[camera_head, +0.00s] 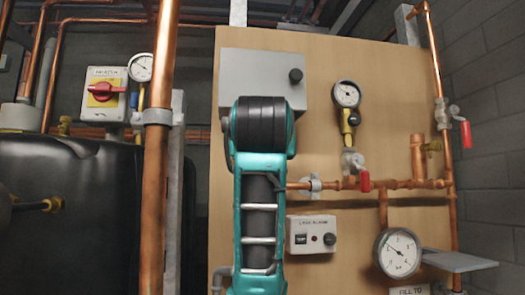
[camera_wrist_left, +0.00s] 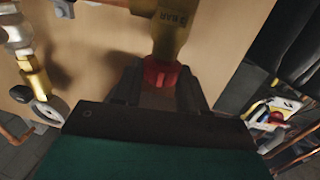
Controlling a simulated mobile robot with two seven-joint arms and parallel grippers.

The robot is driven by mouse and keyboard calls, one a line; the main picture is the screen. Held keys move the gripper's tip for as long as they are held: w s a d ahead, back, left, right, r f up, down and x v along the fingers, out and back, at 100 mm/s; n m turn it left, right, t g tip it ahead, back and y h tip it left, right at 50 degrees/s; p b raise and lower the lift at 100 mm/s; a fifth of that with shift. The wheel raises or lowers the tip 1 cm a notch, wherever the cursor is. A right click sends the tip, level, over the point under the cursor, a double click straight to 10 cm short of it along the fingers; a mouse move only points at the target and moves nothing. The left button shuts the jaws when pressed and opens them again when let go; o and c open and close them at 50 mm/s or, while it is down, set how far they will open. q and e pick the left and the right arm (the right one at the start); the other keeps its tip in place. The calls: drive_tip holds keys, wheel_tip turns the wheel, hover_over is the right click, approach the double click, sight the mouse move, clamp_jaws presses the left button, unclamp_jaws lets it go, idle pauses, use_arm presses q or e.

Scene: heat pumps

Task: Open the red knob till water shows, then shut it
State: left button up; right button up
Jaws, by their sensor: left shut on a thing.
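The red knob (camera_wrist_left: 160,73) sits on the end of a brass valve body (camera_wrist_left: 174,35) marked "BAR" in the left wrist view. My left gripper (camera_wrist_left: 158,88) is shut on the red knob, with one dark finger on each side of it. In the head view my teal left arm stands upright in the middle and hides the knob and the gripper. No water shows in either view. My right gripper is in neither view.
A wooden board (camera_head: 395,100) carries copper pipes, a grey box (camera_head: 262,70), a gauge with red-handled valves, a larger gauge (camera_head: 397,252) and an alarm box (camera_head: 311,234). A grey shelf (camera_head: 458,261) juts out at lower right. A vertical copper pipe (camera_head: 158,170) stands left of my arm.

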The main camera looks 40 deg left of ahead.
use_arm(q)
drive_tip(key=n+g+y, duration=0.1)
drive_tip(key=n+g, duration=0.1)
drive_tip(key=n+g+y, duration=0.2)
drive_tip(key=g, duration=0.1)
drive_tip(key=n+g+y, duration=0.2)
drive_tip(key=g, duration=0.1)
drive_tip(key=shift+w+d, duration=0.25)
drive_tip(key=shift+w, duration=0.15)
drive_tip(key=n+g, duration=0.2)
drive_tip(key=g, duration=0.1)
drive_tip(key=n+g, duration=0.2)
drive_tip(key=g, duration=0.1)
drive_tip(key=n+g, duration=0.1)
drive_tip(key=g, duration=0.2)
drive_tip(key=shift+w+n, duration=0.3)
drive_tip(key=shift+n, duration=0.1)
drive_tip(key=o, duration=1.1)
drive_tip(key=shift+c, duration=0.2)
drive_tip(key=v, duration=1.3)
drive_tip(key=shift+f, duration=0.15)
drive_tip(key=shift+a, duration=0.1)
